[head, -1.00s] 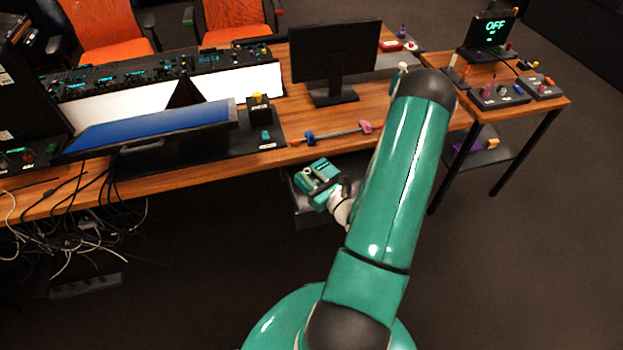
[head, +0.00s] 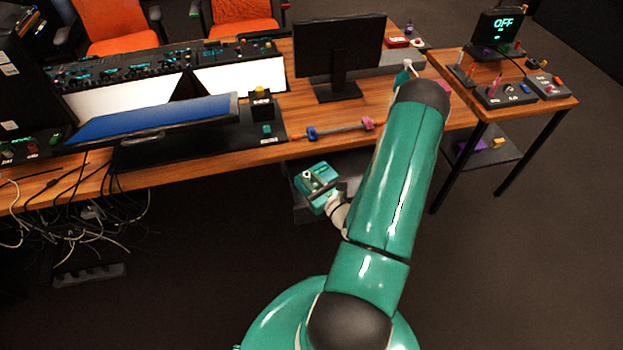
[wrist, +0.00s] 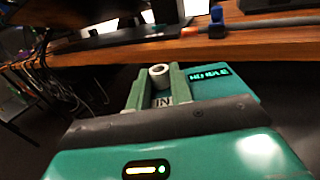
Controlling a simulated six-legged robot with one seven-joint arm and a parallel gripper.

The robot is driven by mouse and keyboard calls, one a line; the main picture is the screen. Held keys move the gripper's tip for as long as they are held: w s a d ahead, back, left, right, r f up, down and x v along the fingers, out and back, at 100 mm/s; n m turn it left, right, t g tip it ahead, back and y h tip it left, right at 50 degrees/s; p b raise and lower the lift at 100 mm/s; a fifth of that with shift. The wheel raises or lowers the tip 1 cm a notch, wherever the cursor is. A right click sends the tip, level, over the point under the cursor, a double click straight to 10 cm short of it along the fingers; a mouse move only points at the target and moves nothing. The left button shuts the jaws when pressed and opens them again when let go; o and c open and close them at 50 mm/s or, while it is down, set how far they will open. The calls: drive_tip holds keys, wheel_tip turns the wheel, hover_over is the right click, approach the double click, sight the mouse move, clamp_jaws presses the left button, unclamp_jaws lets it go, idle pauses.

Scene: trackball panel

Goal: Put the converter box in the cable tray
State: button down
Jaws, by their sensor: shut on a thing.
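The converter box (head: 316,172) is a small teal box, held just below the desk's front edge in the head view. In the wrist view the box (wrist: 228,84) has a lit dark display, an "IN" label and a pale round socket. My gripper (wrist: 157,88) has its two green fingers shut on the box, on either side of the socket. In the head view my gripper (head: 322,188) is partly hidden by its own dark bar. A dark grey tray-like surface (head: 300,212) shows below and behind the box under the desk; it looks like the cable tray, mostly hidden.
The wooden desk (head: 190,166) overhangs just above the box. A rod with blue and pink holders (head: 340,131) lies near its front edge. Loose cables (head: 70,225) hang under the left. A side table (head: 545,106) stands right. Floor in front is clear.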

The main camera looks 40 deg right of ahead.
drive_tip(key=shift+s+f, duration=0.2)
drive_tip(key=shift+f, duration=0.4)
drive_tip(key=c, duration=1.3)
unclamp_jaws()
drive_tip(key=shift+d, duration=0.1)
drive_tip(key=shift+o, duration=0.2)
drive_tip(key=shift+r, duration=0.35)
drive_tip(key=s+a, duration=0.2)
drive_tip(key=s, duration=1)
drive_tip(key=w+a+r+n+g+y, duration=0.2)
drive_tip(key=w+a+r+n+y, duration=0.65)
drive_tip(key=r+n+y, duration=0.3)
drive_tip(key=a+r+n+g+y, duration=0.4)
drive_tip(key=a+r+n+g, duration=0.3)
drive_tip(key=a+n+g, duration=0.4)
drive_tip(key=s+a+r+n+h, duration=0.3)
drive_tip(key=r+n+h, duration=0.3)
drive_tip(key=r, duration=0.3)
drive_tip(key=s+a+r+n+h, duration=0.3)
drive_tip(key=a+r+n+h, duration=0.1)
drive_tip(key=r+n+h, duration=0.3)
drive_tip(key=shift+s+a+r+n+t, duration=0.15)
drive_tip(key=shift+a+r+n+t, duration=0.2)
drive_tip(key=shift+r+n, duration=0.65)
